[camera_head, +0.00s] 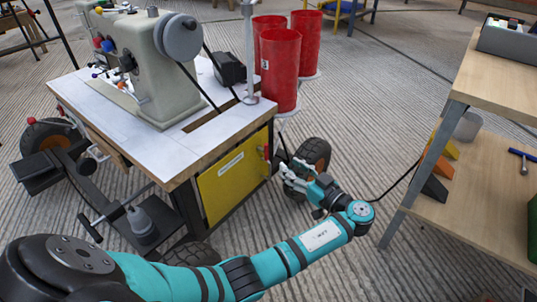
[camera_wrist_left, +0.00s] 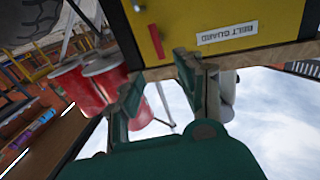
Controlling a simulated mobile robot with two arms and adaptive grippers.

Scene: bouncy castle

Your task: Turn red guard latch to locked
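A yellow guard panel (camera_head: 232,172) with a white label is on the side of the sewing machine table. The red latch (camera_head: 266,153) is at the panel's right edge, its handle roughly upright. My left gripper (camera_head: 287,176) is just right of the latch and apart from it. In the left wrist view the panel (camera_wrist_left: 230,12) is upside down, with its label reading BELT GUARD, and the red latch (camera_wrist_left: 156,42) shows on it. The left gripper's fingers (camera_wrist_left: 170,85) are spread with nothing held between them. My right gripper is not in view.
A sewing machine (camera_head: 165,75) stands on the table (camera_head: 110,112). Tall red cylinders (camera_head: 281,70) stand behind the table's right corner. A black wheel (camera_head: 313,155) is close behind my left gripper. A wooden shelf unit (camera_head: 465,205) stands at the right, with open floor between.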

